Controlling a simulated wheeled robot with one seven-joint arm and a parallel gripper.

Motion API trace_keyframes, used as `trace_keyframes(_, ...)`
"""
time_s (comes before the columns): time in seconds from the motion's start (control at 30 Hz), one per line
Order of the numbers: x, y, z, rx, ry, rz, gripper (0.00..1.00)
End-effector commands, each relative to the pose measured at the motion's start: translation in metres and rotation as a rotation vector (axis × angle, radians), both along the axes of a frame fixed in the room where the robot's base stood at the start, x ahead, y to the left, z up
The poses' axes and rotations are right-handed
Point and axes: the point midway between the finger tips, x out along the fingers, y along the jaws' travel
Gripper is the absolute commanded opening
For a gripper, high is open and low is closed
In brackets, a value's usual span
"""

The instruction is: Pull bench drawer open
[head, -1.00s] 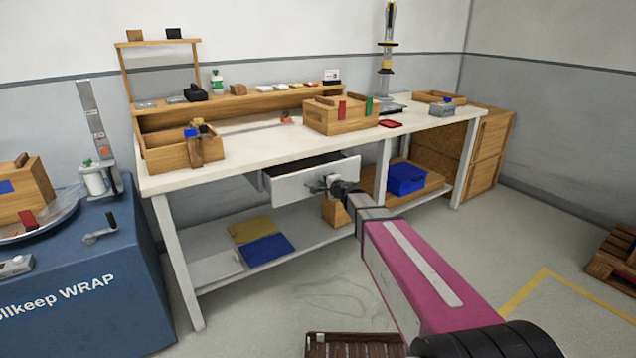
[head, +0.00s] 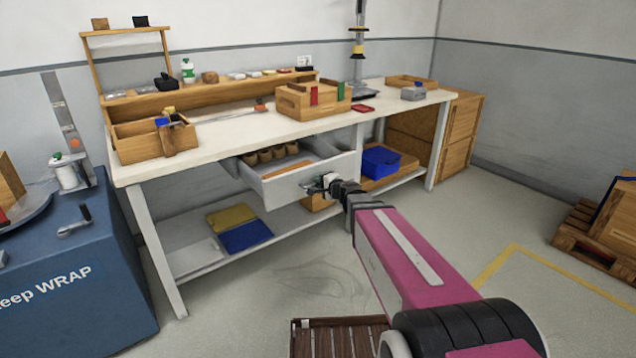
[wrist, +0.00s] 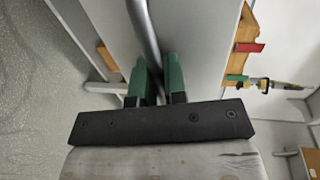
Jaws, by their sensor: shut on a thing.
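The bench drawer (head: 290,190) is a white box under the white bench top (head: 215,148), and it stands partly pulled out. Inside it are several brown items (head: 270,154) in a row and a flat wooden piece. My gripper (head: 328,184) is at the drawer's front. In the wrist view its green fingers (wrist: 159,78) are shut around a grey bar handle (wrist: 142,30) that runs along the pale drawer front (wrist: 190,40). The handle is mostly hidden behind my gripper in the head view.
On the bench are wooden boxes (head: 312,108), a red tray (head: 363,108) and a shelf rack. The lower shelf holds a blue bin (head: 381,161) and folded cloths. A blue wrapping machine (head: 70,270) stands left, pallets (head: 595,225) right.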

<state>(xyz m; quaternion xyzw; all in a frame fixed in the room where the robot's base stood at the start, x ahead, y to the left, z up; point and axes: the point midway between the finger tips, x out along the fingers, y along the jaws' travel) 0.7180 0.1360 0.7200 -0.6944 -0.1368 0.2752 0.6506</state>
Motion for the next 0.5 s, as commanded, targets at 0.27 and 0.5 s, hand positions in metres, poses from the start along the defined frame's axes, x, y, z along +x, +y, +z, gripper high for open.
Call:
trace_keyframes(0.27,0.0004,-0.0001,-0.0005,-0.001,0.001,-0.001,0.19)
trace_keyframes(0.5,0.0004,0.0000,-0.0003,0.000,0.000,0.000,0.37)
